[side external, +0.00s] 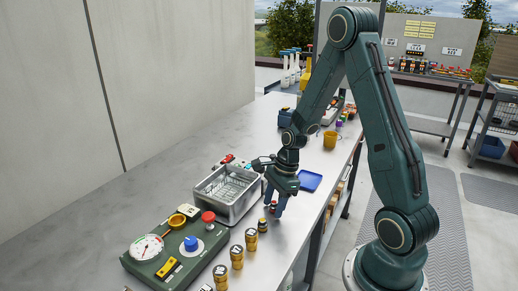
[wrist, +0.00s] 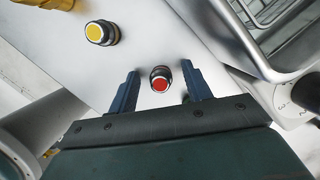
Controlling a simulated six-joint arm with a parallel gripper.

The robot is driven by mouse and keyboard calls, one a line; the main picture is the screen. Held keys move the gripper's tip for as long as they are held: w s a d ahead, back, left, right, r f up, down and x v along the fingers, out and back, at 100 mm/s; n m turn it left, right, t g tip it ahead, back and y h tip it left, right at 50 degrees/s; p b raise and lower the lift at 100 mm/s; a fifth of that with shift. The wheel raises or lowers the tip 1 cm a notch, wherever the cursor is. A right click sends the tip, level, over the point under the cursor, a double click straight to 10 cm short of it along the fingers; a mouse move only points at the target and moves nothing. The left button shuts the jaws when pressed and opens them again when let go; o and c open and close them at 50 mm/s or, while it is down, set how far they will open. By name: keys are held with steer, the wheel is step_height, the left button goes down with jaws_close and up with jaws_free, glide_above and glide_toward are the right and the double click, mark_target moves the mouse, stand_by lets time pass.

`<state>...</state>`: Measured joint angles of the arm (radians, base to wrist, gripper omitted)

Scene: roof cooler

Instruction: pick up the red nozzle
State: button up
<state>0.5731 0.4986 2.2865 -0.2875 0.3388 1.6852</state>
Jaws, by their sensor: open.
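The red nozzle (wrist: 160,78) is a small round piece with a red top and a dark body. In the wrist view it stands on the metal table between the two fingers of my gripper (wrist: 160,88). A gap shows on each side of it, and the fingers are open. In the side view my gripper (side external: 276,203) points down at the table beside the metal basket, and the red nozzle (side external: 273,205) shows only as a small spot between the fingers.
A yellow-topped piece (wrist: 101,32) stands close by. A metal basket (wrist: 228,48) is on the other side. A green control box (side external: 172,250), several brass fittings (side external: 237,257) and a blue tray (side external: 309,181) are near. The table's left part (side external: 110,195) is clear.

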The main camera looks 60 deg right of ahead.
mark_target(274, 202)
jaws_close()
steer(key=shift+r, duration=0.15)
step_height(274, 202, up, 20)
stand_by(1.0)
stand_by(0.4)
